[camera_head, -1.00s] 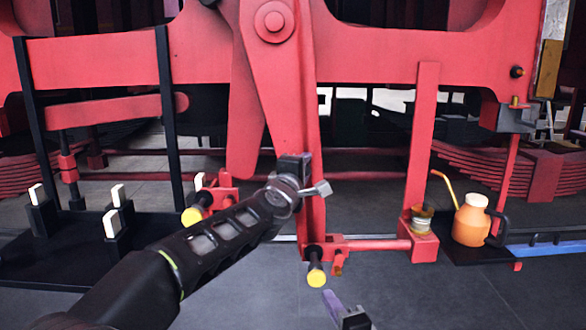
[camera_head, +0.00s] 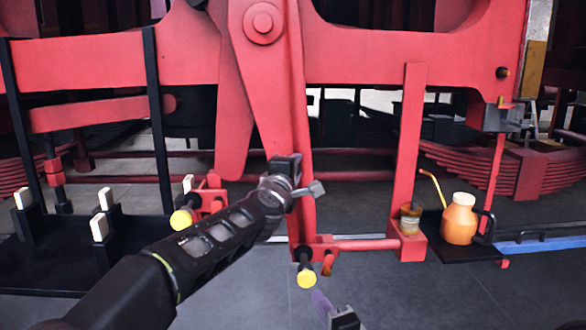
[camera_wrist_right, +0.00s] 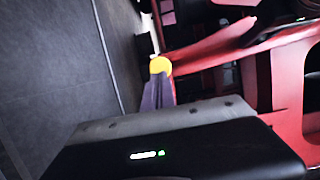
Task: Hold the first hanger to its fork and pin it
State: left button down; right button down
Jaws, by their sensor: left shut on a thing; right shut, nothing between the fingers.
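The first hanger (camera_head: 299,130), a long red bar, hangs nearly upright from the red frame. Its lower end is at the red fork (camera_head: 326,243) on a low bar. A pin (camera_head: 305,279) with a yellow head and dark shank sticks out toward me at that joint; how deep it sits is hidden. My left gripper (camera_head: 291,180) is shut on the hanger above the fork. My right gripper (camera_head: 320,299) is shut and empty just below and right of the yellow head. In the right wrist view its fingers (camera_wrist_right: 158,92) point at the yellow head (camera_wrist_right: 160,65); contact is unclear.
A second yellow-headed pin (camera_head: 181,219) sits at another red fork on the left. A black rack (camera_head: 60,262) with white-tipped posts stands farther left. An orange oil can (camera_head: 459,220) stands on a black tray at right. The grey floor in front is clear.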

aim_at(312, 276)
pick_arm(q)
jog(key=shift+s+d+r, duration=0.1)
jog(key=shift+s+d, duration=0.1)
jog(key=shift+d, duration=0.3)
pick_arm(e)
jog(key=shift+w, duration=0.1)
pick_arm(q)
jog(key=shift+d, duration=0.1)
pick_arm(e)
jog(key=shift+x, duration=2)
jog(key=shift+d, duration=0.2)
jog(key=shift+w, duration=2.55)
jog(key=v, duration=0.7)
